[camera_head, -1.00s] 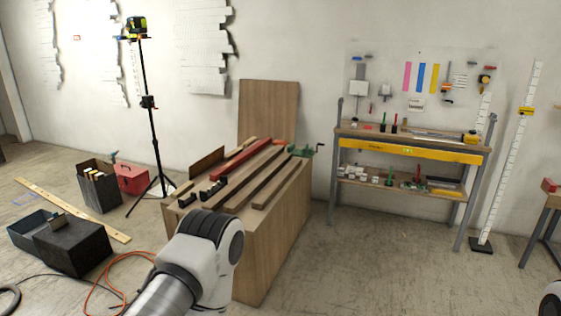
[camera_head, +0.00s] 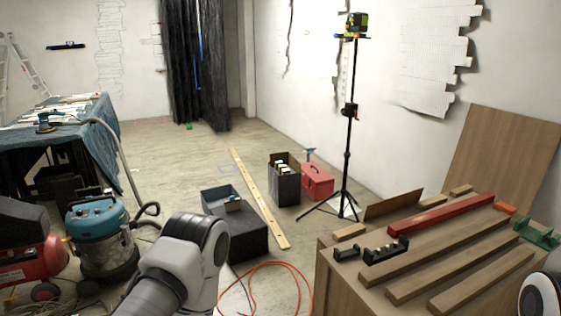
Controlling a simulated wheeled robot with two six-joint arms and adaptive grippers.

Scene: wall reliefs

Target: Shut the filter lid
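No part that I can clearly make out as the filter lid shows in the head view. A shop vacuum with a teal top (camera_head: 92,214) and a metal drum stands on the floor at the left, its grey hose rising behind it. Whether a lid on it is open or shut is too small to tell. A link of my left arm covers the floor to the right of the vacuum. A bit of my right arm shows at the lower right edge. Neither gripper is in view.
A red compressor (camera_head: 32,262) stands left of the vacuum. Dark boxes (camera_head: 248,240), an orange hose (camera_head: 266,284) and a tripod (camera_head: 351,150) are on the floor. A wooden bench (camera_head: 350,290) with timber fills the right.

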